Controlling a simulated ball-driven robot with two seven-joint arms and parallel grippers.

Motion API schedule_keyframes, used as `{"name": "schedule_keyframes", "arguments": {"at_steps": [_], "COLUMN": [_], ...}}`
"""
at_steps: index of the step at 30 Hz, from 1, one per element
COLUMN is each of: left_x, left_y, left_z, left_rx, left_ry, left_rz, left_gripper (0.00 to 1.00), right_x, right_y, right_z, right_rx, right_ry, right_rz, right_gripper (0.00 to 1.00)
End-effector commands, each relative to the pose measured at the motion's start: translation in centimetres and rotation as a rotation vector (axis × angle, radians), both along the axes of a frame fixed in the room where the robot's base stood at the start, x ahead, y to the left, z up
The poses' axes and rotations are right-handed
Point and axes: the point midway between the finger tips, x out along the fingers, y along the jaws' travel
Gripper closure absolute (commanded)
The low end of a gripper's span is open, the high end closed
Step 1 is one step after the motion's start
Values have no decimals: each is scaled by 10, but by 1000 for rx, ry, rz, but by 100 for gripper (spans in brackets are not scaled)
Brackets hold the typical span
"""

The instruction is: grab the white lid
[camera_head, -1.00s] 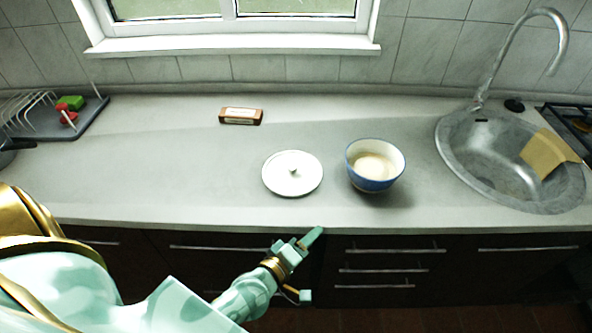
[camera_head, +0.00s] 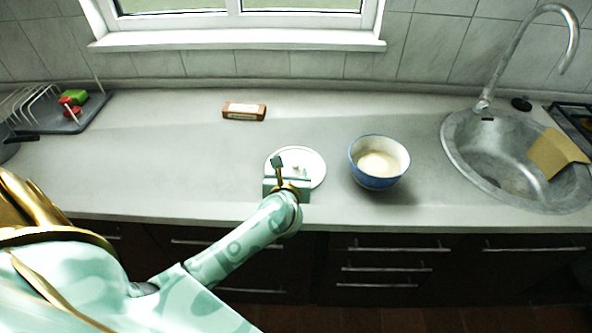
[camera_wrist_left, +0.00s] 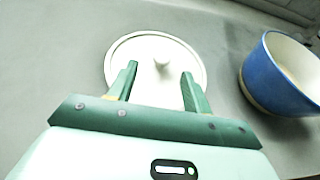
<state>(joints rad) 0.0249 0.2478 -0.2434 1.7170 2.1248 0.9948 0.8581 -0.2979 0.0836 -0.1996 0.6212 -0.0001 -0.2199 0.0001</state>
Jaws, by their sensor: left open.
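The round white lid (camera_head: 314,165) with a small knob lies flat on the grey counter, left of the blue pot. In the left wrist view the lid (camera_wrist_left: 146,47) lies ahead of my left gripper (camera_wrist_left: 160,82). Its two green fingers are open and apart, with the knob (camera_wrist_left: 161,58) seen between and just beyond their tips. In the head view my left gripper (camera_head: 288,172) covers the left and near part of the lid. I cannot tell how high the fingers are above it. My right gripper is not in view.
A blue pot (camera_head: 370,180), white inside, stands close to the lid's right, also in the left wrist view (camera_wrist_left: 272,82). A brown box (camera_head: 243,111) lies behind. The sink (camera_head: 462,165) is at the right, a dish rack (camera_head: 62,122) at the left. The left middle counter is clear.

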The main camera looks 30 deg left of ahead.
Motion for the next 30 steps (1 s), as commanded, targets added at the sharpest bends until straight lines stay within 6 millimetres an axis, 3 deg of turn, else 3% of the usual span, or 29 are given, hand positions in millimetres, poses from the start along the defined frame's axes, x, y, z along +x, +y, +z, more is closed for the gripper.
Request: {"name": "schedule_keyframes", "arguments": {"at_steps": [12, 20, 26, 30], "left_x": [45, 49, 48, 48], "left_y": [19, 21, 21, 21], "left_z": [-21, -21, -21, -21], "left_rx": [4, 2, 2, 2], "left_ry": [1, 0, 0, 0], "left_rz": [-1, -1, -1, -1], "left_gripper": [50, 50, 99, 99], "right_x": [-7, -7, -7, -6], "right_y": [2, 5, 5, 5], "right_z": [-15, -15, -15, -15], "right_rx": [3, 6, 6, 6], "right_ry": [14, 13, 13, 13], "right_rz": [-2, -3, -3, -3], "right_gripper": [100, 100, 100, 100]}}
